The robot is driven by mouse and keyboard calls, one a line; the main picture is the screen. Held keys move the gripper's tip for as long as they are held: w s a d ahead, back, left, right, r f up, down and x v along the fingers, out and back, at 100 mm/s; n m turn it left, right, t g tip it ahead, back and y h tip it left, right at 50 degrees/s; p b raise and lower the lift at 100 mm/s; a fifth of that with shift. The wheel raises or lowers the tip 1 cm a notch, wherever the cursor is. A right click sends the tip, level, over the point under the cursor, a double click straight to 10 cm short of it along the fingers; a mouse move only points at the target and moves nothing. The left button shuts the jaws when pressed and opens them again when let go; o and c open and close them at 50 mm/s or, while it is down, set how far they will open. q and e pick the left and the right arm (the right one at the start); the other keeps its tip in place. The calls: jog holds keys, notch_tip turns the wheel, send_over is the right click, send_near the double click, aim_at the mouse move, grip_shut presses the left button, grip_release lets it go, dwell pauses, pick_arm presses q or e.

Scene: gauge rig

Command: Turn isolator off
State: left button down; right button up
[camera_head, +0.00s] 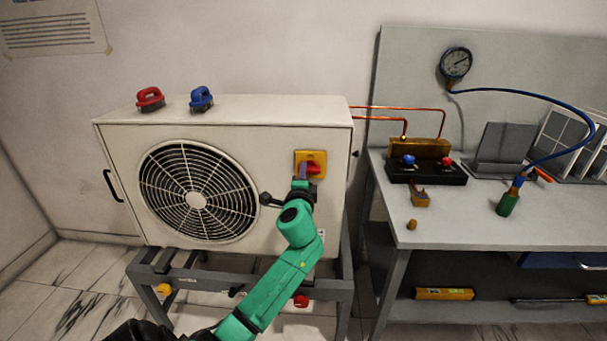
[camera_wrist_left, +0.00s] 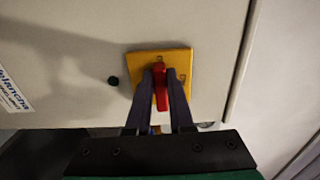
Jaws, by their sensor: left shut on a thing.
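The isolator is a yellow plate (camera_head: 302,156) with a red handle (camera_head: 315,168) on the upper right front of the white fan unit (camera_head: 240,230). In the left wrist view the yellow plate (camera_wrist_left: 184,60) carries the red handle (camera_wrist_left: 161,88), which stands in line with my fingers. My left gripper (camera_head: 303,172) is at the isolator, and in the wrist view (camera_wrist_left: 165,90) its two dark fingers are shut on the red handle, one on each side. The fingers hide part of the plate. My right gripper is not in view.
A red clamp-like item (camera_head: 150,98) and a blue one (camera_head: 201,98) sit on the unit's top. The grey bench (camera_head: 500,220) at right holds a manifold (camera_head: 428,165) and a green-based hose fitting (camera_head: 508,203). A pressure gauge (camera_head: 456,62) is on the back panel.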

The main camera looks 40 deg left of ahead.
pick_arm(q)
jog(key=shift+f, duration=0.15)
jog(key=c, duration=0.8)
grip_release()
jog(key=b+v, duration=0.1)
jog(key=v, duration=1.3)
jog(key=shift+s+d, duration=0.2)
jog(key=shift+s, duration=0.05)
